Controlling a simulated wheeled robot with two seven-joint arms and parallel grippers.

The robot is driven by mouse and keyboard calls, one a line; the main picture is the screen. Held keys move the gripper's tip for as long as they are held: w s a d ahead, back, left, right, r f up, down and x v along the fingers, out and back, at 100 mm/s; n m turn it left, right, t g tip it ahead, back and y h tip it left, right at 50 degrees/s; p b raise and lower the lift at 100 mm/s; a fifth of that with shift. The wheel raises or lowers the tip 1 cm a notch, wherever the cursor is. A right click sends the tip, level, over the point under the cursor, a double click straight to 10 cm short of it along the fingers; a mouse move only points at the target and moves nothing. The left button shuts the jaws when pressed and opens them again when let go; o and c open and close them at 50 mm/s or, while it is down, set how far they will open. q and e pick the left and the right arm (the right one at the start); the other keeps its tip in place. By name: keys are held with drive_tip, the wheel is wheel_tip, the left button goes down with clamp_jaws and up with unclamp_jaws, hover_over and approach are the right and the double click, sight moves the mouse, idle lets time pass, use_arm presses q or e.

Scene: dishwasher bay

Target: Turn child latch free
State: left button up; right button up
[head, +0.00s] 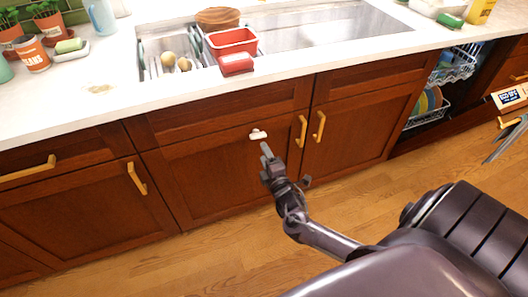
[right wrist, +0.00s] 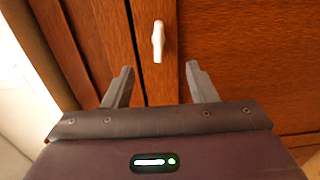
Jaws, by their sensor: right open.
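The child latch is a small white piece (head: 258,134) on the dark red-brown cabinet front below the sink, left of two brass handles. In the right wrist view the white latch (right wrist: 158,41) stands upright in the picture, beyond and between my fingertips. My right gripper (head: 267,150) is just below the latch in the head view. In the right wrist view my right gripper (right wrist: 160,78) has its two fingers spread apart with nothing between them. The fingers appear short of the latch, not touching it. My left gripper does not show.
Two brass handles (head: 301,131) (head: 320,126) sit right of the latch. An open dishwasher (head: 440,95) with dishes in its racks stands at the right. The counter (head: 100,93) holds a sink, a red tub (head: 233,42) and a can (head: 31,54). The wood floor is clear before the cabinets.

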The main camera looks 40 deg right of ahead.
sight(259, 137)
drive_tip(key=o, duration=0.5)
drive_tip(key=m+b, duration=0.3)
drive_tip(key=d+f+m+b, duration=0.1)
drive_tip(key=m, duration=0.1)
drive_tip(key=shift+w+d, duration=0.1)
drive_tip(key=shift+w, duration=0.05)
use_arm(q)
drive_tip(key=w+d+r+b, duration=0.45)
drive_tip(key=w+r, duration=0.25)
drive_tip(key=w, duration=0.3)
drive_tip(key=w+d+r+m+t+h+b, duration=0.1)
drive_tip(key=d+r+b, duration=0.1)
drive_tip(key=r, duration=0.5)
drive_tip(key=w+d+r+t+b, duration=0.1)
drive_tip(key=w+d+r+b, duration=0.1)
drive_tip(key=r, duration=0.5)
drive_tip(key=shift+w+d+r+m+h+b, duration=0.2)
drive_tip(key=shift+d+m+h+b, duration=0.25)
drive_tip(key=shift+b, duration=0.65)
use_arm(e)
drive_tip(key=w+m, duration=0.2)
drive_tip(key=m, duration=0.2)
drive_tip(key=w+d+r+m, duration=0.1)
drive_tip(key=w+m, duration=0.1)
drive_tip(key=m, duration=0.3)
drive_tip(key=w+m, duration=0.3)
drive_tip(key=m, duration=0.2)
drive_tip(key=shift+d+r, duration=0.3)
drive_tip(key=shift+d, duration=0.05)
drive_tip(key=shift+c, duration=0.4)
